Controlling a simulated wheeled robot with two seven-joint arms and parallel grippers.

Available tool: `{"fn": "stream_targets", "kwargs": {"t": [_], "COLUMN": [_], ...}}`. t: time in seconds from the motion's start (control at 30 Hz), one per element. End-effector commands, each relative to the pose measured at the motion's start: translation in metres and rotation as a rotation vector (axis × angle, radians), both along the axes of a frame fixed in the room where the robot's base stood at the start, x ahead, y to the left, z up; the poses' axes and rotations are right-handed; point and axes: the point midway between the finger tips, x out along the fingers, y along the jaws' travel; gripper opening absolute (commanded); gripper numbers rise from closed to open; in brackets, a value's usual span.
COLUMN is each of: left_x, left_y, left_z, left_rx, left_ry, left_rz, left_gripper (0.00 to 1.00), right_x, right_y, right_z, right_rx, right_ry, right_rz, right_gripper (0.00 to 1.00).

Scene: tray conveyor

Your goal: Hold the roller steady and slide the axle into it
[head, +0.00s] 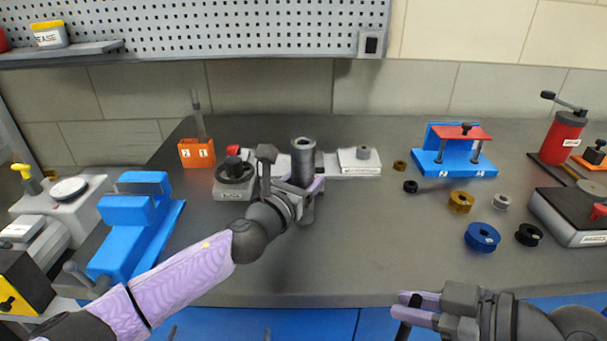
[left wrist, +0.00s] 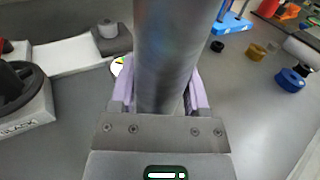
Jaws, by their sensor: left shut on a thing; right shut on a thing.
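The roller (head: 303,158) is a dark grey upright cylinder with an open hole in its top end. My left gripper (head: 308,186) is shut on its lower part and holds it near the middle of the bench. In the left wrist view the roller (left wrist: 172,60) stands between the purple fingers (left wrist: 158,92). My right gripper (head: 408,305) is at the bench's front edge, well right of and nearer than the roller. It is shut on a thin dark rod (head: 403,329), seemingly the axle, mostly hidden by the fingers and cut by the frame edge.
An orange block (head: 197,153) with an upright rod stands behind left. Several rings, one blue (head: 482,237), lie at right.

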Motion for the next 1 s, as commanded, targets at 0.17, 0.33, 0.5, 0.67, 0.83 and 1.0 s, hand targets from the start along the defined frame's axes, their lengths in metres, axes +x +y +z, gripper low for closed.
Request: {"fn": "stream_targets", "kwargs": {"t": [0.17,0.33,0.5,0.67,0.83,1.0], "left_x": [0.0,0.0,0.0,0.0,0.0,0.0], "left_y": [0.0,0.0,0.0,0.0,0.0,0.0], "left_z": [-0.005,-0.004,-0.007,-0.013,-0.013,-0.013], "left_rx": [0.0,0.0,0.0,-0.001,0.001,0.0], "left_ry": [-0.002,-0.002,-0.002,-0.001,-0.001,-0.001], "left_rz": [0.0,0.0,0.0,0.0,0.0,0.0], "left_gripper": [0.0,0.0,0.0,0.0,0.84,0.84], "right_x": [0.0,0.0,0.0,0.0,0.0,0.0], "right_y": [0.0,0.0,0.0,0.0,0.0,0.0], "right_z": [-0.005,-0.004,-0.007,-0.011,-0.01,-0.01], "right_rx": [0.001,0.001,0.0,0.0,0.0,0.0], "right_ry": [0.001,0.001,0.002,0.004,0.004,0.004], "right_rz": [0.0,0.0,0.0,0.0,0.0,0.0], "right_gripper": [0.0,0.0,0.0,0.0,0.0,0.0]}}
